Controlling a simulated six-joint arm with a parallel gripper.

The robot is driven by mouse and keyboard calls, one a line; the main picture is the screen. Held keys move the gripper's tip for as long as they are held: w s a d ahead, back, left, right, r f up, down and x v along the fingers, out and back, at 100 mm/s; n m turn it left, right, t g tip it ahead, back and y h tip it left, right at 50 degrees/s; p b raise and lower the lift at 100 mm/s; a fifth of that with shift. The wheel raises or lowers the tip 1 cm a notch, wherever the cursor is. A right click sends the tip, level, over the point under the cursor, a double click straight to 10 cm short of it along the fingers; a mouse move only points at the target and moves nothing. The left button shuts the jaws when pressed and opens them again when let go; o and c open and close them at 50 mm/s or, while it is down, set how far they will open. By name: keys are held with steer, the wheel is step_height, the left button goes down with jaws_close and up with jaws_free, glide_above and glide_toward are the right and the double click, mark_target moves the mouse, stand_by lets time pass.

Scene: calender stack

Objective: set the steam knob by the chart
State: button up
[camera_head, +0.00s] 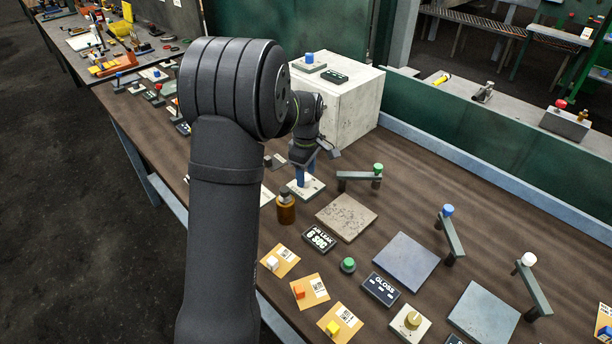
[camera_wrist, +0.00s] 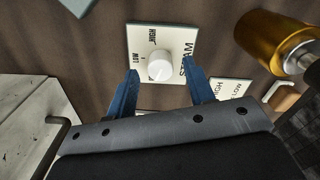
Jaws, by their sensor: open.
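The steam knob (camera_wrist: 159,68) is a white round knob on a pale plate (camera_wrist: 178,38) marked LOW, HIGH and STEAM. Its pointer direction is too small to tell. My gripper (camera_wrist: 160,74) is open, with one blue finger to each side of the knob in the wrist view and a gap on both sides. In the head view my gripper (camera_head: 304,172) points down over the plate (camera_head: 315,187); the fingers mostly hide the knob there. A white card (camera_wrist: 228,89) with HIGH and LOW lettering lies beside the plate; I cannot tell whether it is the chart.
An amber bottle (camera_head: 286,211) stands close to the plate and shows in the wrist view (camera_wrist: 268,38). A pale block (camera_head: 345,105) rises behind my gripper. An AIR LEAK sign (camera_head: 319,239), a stone tile (camera_head: 346,217) and a green-knobbed lever (camera_head: 358,176) are nearby.

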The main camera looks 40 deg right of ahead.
steer(key=shift+f, duration=0.8)
steer(key=c, duration=1)
